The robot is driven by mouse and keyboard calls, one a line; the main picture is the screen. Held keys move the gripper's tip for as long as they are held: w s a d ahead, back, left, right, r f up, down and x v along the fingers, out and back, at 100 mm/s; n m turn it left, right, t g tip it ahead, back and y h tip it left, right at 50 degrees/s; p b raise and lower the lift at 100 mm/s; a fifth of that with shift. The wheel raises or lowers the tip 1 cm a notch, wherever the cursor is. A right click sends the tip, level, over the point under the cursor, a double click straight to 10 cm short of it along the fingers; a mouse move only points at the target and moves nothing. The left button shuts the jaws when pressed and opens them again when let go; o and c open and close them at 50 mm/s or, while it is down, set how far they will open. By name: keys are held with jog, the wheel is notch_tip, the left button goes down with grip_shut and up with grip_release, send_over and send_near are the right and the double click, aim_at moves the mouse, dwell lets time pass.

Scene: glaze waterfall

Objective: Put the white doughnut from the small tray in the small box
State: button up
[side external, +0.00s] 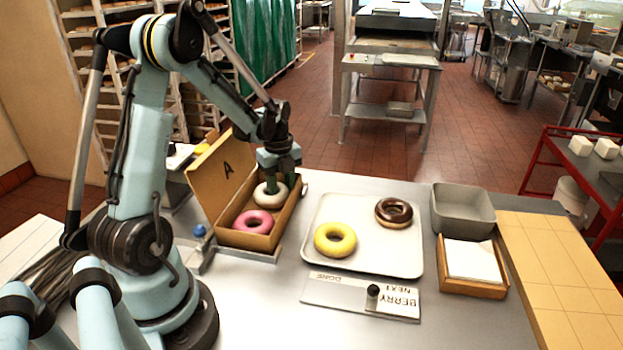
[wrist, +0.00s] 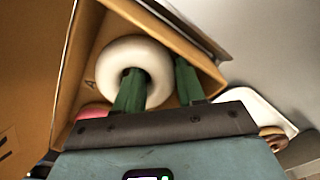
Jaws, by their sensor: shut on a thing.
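The white doughnut (side external: 270,193) is in the back part of the small cardboard box (side external: 222,231), behind a pink doughnut (side external: 253,222). My gripper (side external: 278,181) reaches down into the box and is shut on the white doughnut. In the wrist view, one green finger of my gripper (wrist: 160,90) passes into the hole of the white doughnut (wrist: 150,55) and the other is outside its ring. Whether the doughnut touches the box floor is hidden. The small tray (side external: 377,263) holds a yellow doughnut (side external: 335,239) and a chocolate doughnut (side external: 393,212).
A sign board (side external: 345,294) with a dark knob lies in front of the tray. A grey bin (side external: 463,210) and a wooden holder with white paper (side external: 472,261) stand at the right. The box's raised lid (side external: 222,172) stands close to the left of my gripper.

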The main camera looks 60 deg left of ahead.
jog(key=shift+f, duration=0.15)
jog(key=o, duration=0.8)
jog(key=shift+c, duration=0.2)
